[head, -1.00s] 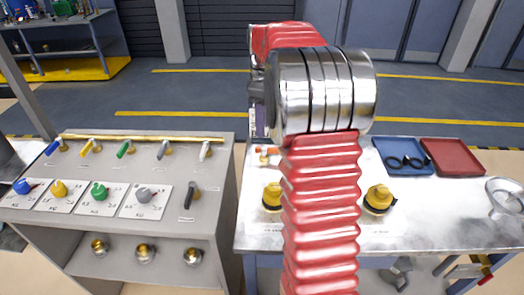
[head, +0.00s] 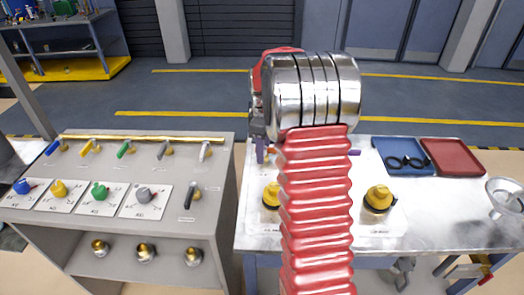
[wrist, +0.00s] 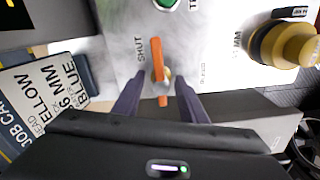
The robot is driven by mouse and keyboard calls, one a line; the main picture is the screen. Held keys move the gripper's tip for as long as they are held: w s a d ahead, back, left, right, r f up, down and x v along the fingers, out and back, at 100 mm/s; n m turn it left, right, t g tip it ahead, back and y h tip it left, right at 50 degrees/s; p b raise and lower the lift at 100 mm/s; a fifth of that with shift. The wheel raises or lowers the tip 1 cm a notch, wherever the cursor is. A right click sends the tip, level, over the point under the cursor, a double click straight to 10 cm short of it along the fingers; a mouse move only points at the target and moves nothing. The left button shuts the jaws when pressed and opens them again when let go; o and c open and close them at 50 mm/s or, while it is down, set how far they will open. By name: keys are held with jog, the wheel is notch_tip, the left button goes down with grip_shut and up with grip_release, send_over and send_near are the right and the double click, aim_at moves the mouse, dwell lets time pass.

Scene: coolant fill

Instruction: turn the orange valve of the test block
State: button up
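The orange valve (wrist: 157,70) shows in the wrist view as a narrow upright handle on a pale block face (wrist: 205,50), beside the printed word SHUT. My gripper (wrist: 158,80) is open, with one dark purple finger on each side of the handle's lower part. I see gaps between the handle and both fingers, so it is not gripped. In the head view my red arm hides the valve and most of my gripper; only small purple parts show at either side of the arm.
A yellow fitting (wrist: 285,45) is right of the valve; a job card (wrist: 40,105) is left. On the bench, yellow caps (head: 378,198) flank my arm, with a blue tray (head: 391,143), red tray (head: 452,157) and funnel (head: 507,195) at right. A lever console (head: 130,165) stands left.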

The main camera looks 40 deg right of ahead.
jog(key=shift+c, duration=0.3)
grip_shut()
jog(key=shift+a, duration=0.2)
jog(key=shift+d, duration=0.15)
